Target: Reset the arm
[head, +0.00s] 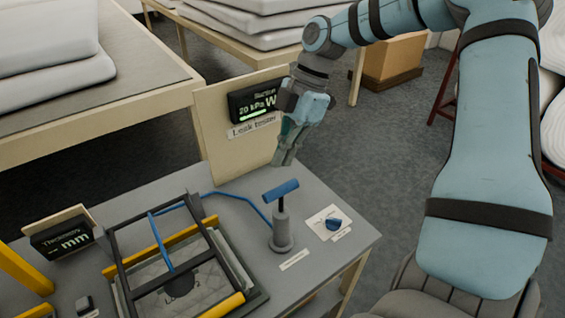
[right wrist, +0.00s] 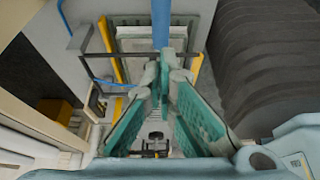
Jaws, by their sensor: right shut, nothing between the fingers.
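My right arm (head: 490,150) is light blue with dark bands and comes in from the upper right of the head view. It bends over so that my right gripper (head: 284,160) points down above the grey bench. Its teal fingers are together with nothing between them, in front of the leak tester board. In the right wrist view the fingers of the right gripper (right wrist: 164,72) converge toward their tips. A grey hand pump (head: 282,230) with a blue handle (head: 281,190) stands upright below the gripper, apart from it. My left gripper does not show.
A dark frame with yellow bars (head: 190,236) stands on the bench (head: 340,265). A thickness display (head: 62,238) is at left and a leak tester display (head: 253,103) at the back. A blue knob (head: 333,224) sits on a white card. Tables with white wadding and a cardboard box (head: 392,58) stand behind.

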